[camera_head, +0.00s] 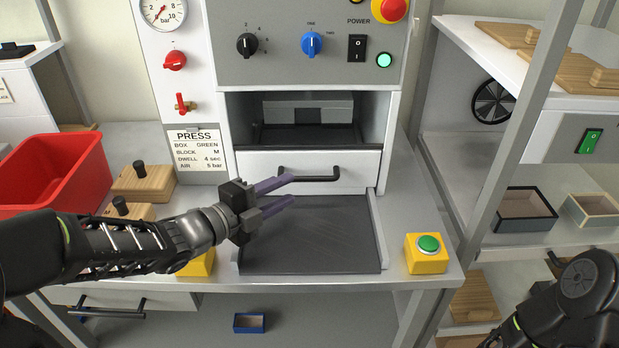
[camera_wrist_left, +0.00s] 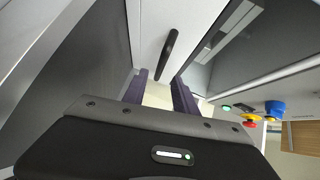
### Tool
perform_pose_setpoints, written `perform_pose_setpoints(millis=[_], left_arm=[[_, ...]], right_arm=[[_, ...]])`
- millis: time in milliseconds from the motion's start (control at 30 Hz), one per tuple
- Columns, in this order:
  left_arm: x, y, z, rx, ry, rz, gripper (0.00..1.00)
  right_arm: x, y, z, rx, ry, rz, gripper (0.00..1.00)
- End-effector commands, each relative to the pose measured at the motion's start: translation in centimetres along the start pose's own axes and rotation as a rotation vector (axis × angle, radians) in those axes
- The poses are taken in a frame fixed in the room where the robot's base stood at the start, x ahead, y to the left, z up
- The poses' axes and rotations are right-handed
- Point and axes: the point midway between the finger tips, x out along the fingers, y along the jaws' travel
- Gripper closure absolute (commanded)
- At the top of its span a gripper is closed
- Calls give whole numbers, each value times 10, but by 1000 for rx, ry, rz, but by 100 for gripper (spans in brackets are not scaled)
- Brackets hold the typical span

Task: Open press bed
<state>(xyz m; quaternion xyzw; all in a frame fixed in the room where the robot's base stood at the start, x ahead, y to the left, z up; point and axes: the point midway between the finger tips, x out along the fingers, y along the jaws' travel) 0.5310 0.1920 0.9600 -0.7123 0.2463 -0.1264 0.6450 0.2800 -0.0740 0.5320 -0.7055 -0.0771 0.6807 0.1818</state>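The press bed (camera_head: 264,172) is a white drawer front with a black bar handle (camera_head: 308,177), set under the press opening; a dark tray surface (camera_head: 310,240) lies in front of it. My left gripper (camera_head: 287,190) is open, its two purple fingers pointing at the handle's left end. In the left wrist view the fingers (camera_wrist_left: 160,92) are apart with nothing between them, and the handle (camera_wrist_left: 168,52) lies beyond them. Whether a fingertip touches the handle I cannot tell. My right arm shows at the lower right; its gripper is out of view.
A yellow box with a green button (camera_head: 428,245) stands right of the dark tray; another yellow box (camera_head: 198,264) is partly behind my left arm. Wooden blocks (camera_head: 143,182) and a red bin (camera_head: 55,172) are at left. A shelf rack post (camera_head: 500,150) rises at right.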

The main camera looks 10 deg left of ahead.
Motion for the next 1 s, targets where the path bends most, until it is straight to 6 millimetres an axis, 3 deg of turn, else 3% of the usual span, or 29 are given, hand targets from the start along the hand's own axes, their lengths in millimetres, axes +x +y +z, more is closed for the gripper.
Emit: perform_pose_setpoints(millis=[500, 867, 1000], left_arm=[[68, 0, 0, -2, 1, 1, 66], [75, 0, 0, -1, -1, 0, 66], [75, 0, 0, -2, -1, 0, 76]], right_arm=[[-1, 0, 0, 0, 0, 0, 64], [-1, 0, 0, 0, 0, 0, 64], [-1, 0, 0, 0, 0, 0, 64]])
